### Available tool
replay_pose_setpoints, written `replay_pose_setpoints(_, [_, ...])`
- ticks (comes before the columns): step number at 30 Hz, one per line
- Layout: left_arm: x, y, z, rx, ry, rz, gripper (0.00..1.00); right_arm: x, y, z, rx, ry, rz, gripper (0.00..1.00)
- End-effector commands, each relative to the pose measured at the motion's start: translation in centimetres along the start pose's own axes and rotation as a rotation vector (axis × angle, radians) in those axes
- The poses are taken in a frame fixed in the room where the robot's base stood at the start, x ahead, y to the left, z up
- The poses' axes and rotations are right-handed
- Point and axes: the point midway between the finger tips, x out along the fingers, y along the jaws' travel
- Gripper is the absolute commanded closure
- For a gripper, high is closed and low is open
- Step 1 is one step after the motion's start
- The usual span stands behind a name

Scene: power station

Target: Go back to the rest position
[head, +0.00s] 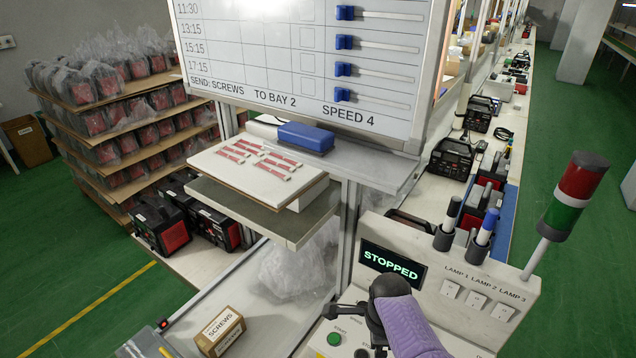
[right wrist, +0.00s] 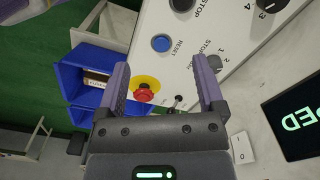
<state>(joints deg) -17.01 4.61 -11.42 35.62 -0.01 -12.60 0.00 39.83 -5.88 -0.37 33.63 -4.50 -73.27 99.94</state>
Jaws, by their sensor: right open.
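My right gripper (right wrist: 165,78) is open and empty in the right wrist view. Its two purple fingers stand apart over the control panel (right wrist: 232,35). A red stop button on a yellow ring (right wrist: 145,88) and a small toggle (right wrist: 178,101) show between the fingers; I cannot tell the height above them. In the head view my purple right arm (head: 410,325) comes in at the bottom, over the front of the panel, and hides part of it. The panel's display (head: 391,268) reads STOPPED. My left gripper is not in view.
A SCREWS box (head: 220,331) lies at lower left. A signal lamp (head: 575,195) rises at the right. Blue bins (right wrist: 95,72) sit beside the panel.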

Motion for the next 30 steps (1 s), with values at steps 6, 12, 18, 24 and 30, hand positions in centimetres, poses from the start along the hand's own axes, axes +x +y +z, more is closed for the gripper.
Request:
replay_pose_setpoints(6, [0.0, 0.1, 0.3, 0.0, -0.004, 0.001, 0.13, 0.7, 0.8, -0.8, -0.101, 0.005, -0.019, 0.13])
replay_pose_setpoints(12, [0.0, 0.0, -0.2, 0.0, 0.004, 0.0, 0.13, 1.2, 1.9, -1.8, -0.23, 0.016, -0.044, 0.13])
replay_pose_setpoints(18, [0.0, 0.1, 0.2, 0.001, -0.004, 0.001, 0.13, 1.5, 4.2, -3.2, -0.454, 0.04, -0.083, 0.13])
replay_pose_setpoints(24, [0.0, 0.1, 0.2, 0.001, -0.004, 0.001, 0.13, 0.6, 8.5, -4.6, -0.801, 0.088, -0.129, 0.13])
replay_pose_setpoints(30, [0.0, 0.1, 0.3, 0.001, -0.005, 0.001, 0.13, -2.1, 13.6, -5.2, -1.194, 0.146, -0.173, 0.13])
